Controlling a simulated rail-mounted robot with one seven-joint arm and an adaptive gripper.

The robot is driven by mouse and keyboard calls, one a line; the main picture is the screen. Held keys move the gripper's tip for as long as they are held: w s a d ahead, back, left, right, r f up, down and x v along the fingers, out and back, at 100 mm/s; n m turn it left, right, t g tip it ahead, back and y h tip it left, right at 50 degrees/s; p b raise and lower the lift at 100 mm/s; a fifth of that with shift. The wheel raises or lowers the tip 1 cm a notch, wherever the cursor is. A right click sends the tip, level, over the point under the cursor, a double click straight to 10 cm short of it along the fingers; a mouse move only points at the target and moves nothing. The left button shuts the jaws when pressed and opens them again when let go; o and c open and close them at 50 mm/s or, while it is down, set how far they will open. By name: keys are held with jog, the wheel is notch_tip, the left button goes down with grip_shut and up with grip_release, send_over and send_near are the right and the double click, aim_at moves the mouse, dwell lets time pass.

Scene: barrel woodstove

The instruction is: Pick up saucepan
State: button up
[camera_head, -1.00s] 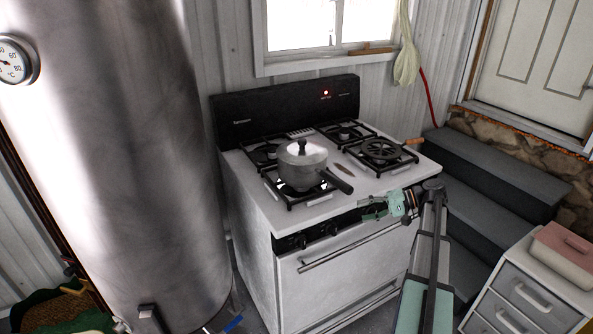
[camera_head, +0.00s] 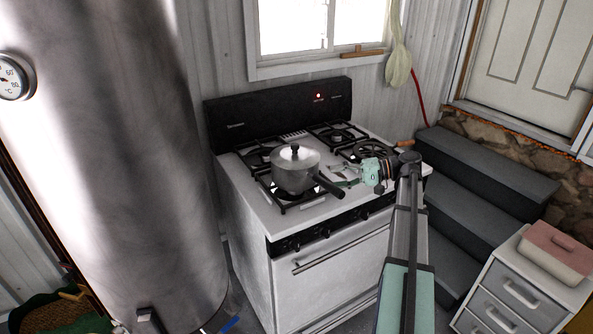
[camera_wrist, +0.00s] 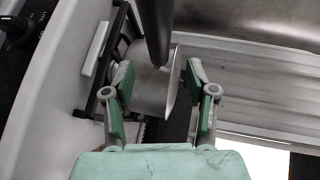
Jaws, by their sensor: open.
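The saucepan (camera_head: 290,180) is grey metal with a lid and black knob. It stands upright on the front left burner of the white stove (camera_head: 250,205). Its black handle (camera_head: 328,187) points to the front right, and the handle also shows in the wrist view (camera_wrist: 155,30). My gripper (camera_head: 340,175) is open and empty, just right of the pan by the handle. In the wrist view, the open fingers (camera_wrist: 158,80) lie to either side of the handle's lower end and part of the pan body (camera_wrist: 148,92). I cannot tell whether they touch it.
A large metal tank (camera_head: 120,150) stands left of the stove. Dark steps (camera_head: 480,190) and a drawer unit (camera_head: 500,300) with a pink-lidded box (camera_head: 555,250) are at right.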

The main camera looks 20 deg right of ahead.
aim_at(317, 178)
jog(key=shift+w+p+x, duration=0.2)
jog(key=shift+p+x, duration=0.45)
jog(key=shift+x, duration=1.2)
jog(key=shift+w+p+x, duration=0.2)
jog(key=shift+p+x, duration=0.4)
jog(key=shift+x, duration=1.25)
jog(key=shift+d, duration=0.25)
grip_shut()
jog(key=shift+r, duration=0.1)
